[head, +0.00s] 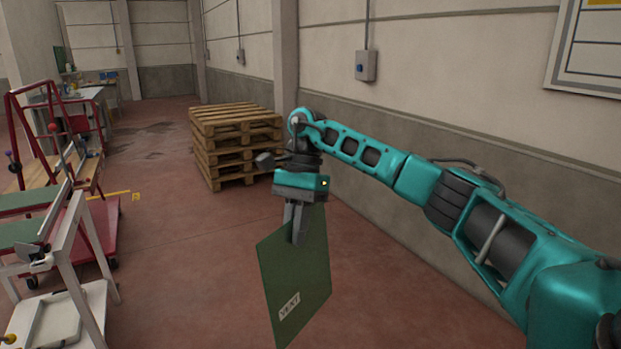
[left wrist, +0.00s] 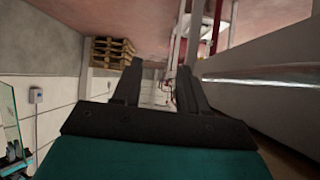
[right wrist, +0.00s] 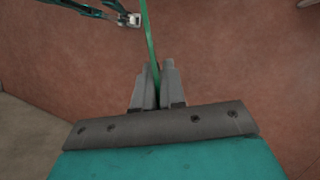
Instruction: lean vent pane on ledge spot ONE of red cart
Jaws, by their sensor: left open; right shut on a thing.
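The vent pane (head: 297,277) is a dark green sheet with a white label reading VENT. My right gripper (head: 296,236) is shut on its upper edge, and the pane hangs below it, tilted, above the floor. In the right wrist view the pane (right wrist: 150,45) shows edge-on between the fingers (right wrist: 158,85). The red cart (head: 103,215) stands at the far left of the head view, with a red frame and wooden parts. Its ledge spots cannot be told apart from here. My left gripper (left wrist: 160,85) is open and empty; it is outside the head view.
Stacked wooden pallets (head: 235,145) stand by the right wall. A yellow floor marker (head: 118,195) lies beside the cart. The middle floor is clear.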

